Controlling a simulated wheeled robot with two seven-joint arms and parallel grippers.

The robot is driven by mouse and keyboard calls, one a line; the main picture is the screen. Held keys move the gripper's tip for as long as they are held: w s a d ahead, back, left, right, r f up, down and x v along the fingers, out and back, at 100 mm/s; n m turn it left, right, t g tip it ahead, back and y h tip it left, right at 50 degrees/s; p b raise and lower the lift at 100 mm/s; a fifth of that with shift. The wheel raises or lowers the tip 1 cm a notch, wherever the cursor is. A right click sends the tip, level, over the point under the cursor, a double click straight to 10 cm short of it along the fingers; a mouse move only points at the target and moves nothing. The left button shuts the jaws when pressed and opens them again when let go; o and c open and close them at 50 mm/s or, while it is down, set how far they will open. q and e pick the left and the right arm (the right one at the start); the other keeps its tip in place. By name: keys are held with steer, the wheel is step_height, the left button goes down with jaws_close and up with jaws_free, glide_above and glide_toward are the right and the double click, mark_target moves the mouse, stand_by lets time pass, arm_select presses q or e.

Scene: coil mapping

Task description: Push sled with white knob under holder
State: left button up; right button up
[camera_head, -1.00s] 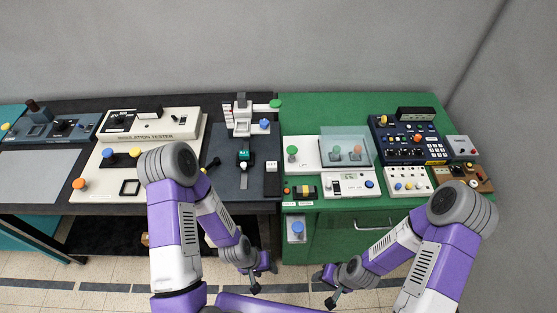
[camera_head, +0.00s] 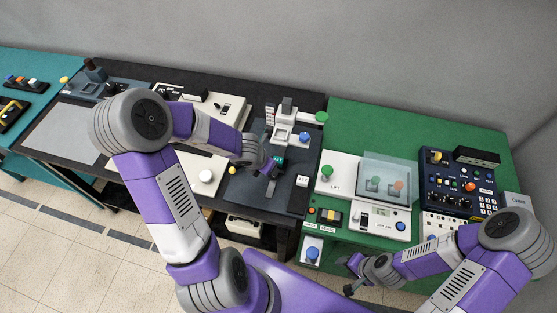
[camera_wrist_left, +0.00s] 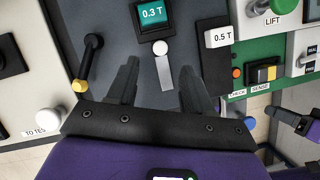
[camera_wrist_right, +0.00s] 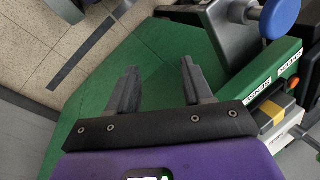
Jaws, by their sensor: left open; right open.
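The sled is a teal block marked 0.3 T (camera_wrist_left: 153,17) with a white knob (camera_wrist_left: 160,48) on its near side. In the left wrist view a pale strip (camera_wrist_left: 164,75) runs back from the knob. My left gripper (camera_wrist_left: 160,78) is open and empty, its fingers either side of the strip, with the knob just beyond the fingertips. In the head view the sled (camera_head: 279,159) is partly hidden by my left gripper (camera_head: 270,170). The holder (camera_head: 285,122), a pale upright stand, is behind the sled. My right gripper (camera_head: 349,276) is open and empty; its wrist view shows its fingers (camera_wrist_right: 160,75).
A block marked 0.5 T (camera_wrist_left: 219,37) lies right of the sled. A black lever with a yellow tip (camera_wrist_left: 87,65) is at left. The green bench (camera_head: 338,112) with a clear cover (camera_head: 387,170) stands to the right. A blue knob (camera_wrist_right: 280,17) is near my right gripper.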

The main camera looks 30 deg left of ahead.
arm_select(q)
steer(key=b+x, duration=0.1)
steer(key=x, duration=0.1)
steer(key=b+x, duration=0.1)
steer(key=x, duration=0.1)
steer(key=b+x, duration=0.1)
steer(key=x, duration=0.1)
steer(key=shift+s+f+b, duration=0.15)
steer(key=shift+s+b, duration=0.15)
steer(key=shift+w+f+b, duration=0.3)
steer(key=shift+f, duration=0.25)
steer(key=shift+c, duration=0.5)
jaws_close()
steer(key=shift+w+r, duration=0.1)
